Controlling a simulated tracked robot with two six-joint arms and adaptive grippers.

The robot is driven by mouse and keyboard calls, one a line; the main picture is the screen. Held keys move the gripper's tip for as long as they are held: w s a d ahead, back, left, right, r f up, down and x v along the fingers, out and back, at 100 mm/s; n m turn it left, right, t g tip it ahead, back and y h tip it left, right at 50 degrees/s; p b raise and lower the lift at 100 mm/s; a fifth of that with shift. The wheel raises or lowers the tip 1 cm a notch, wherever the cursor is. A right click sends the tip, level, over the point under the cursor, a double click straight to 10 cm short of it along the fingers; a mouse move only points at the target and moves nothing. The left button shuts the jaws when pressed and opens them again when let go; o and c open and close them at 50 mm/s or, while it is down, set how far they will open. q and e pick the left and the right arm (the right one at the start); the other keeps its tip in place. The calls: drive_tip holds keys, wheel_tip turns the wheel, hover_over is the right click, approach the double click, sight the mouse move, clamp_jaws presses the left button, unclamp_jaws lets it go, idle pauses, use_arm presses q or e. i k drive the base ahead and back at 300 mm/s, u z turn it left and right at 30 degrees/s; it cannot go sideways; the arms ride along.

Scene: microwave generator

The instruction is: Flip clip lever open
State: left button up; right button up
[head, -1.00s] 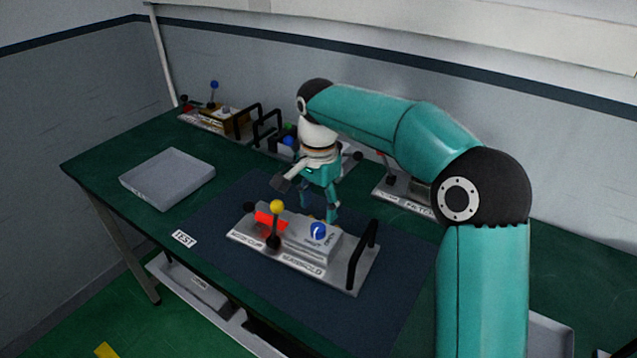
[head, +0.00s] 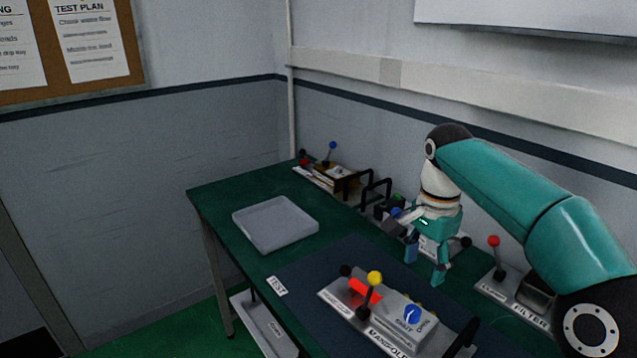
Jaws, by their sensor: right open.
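A grey manifold module (head: 397,330) lies on the dark blue mat, with its near right end cut off by the bottom edge of the head view. On it are a bright red piece (head: 364,290), a black knob (head: 346,270) beside that piece, an upright lever with a yellow ball (head: 375,278), and a round blue dial (head: 412,314). I cannot tell for sure which part is the clip lever. My right gripper (head: 425,266) is open, points down behind the module and appears apart from it. My left gripper is out of view.
A grey tray (head: 275,224) sits at the left of the green table (head: 214,197). More modules stand along the back, one with a blue-ball lever (head: 332,146). A filter module with a red-ball lever (head: 494,241) stands right of my gripper.

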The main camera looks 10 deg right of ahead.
sight(370, 291)
drive_tip(key=k, duration=1.5)
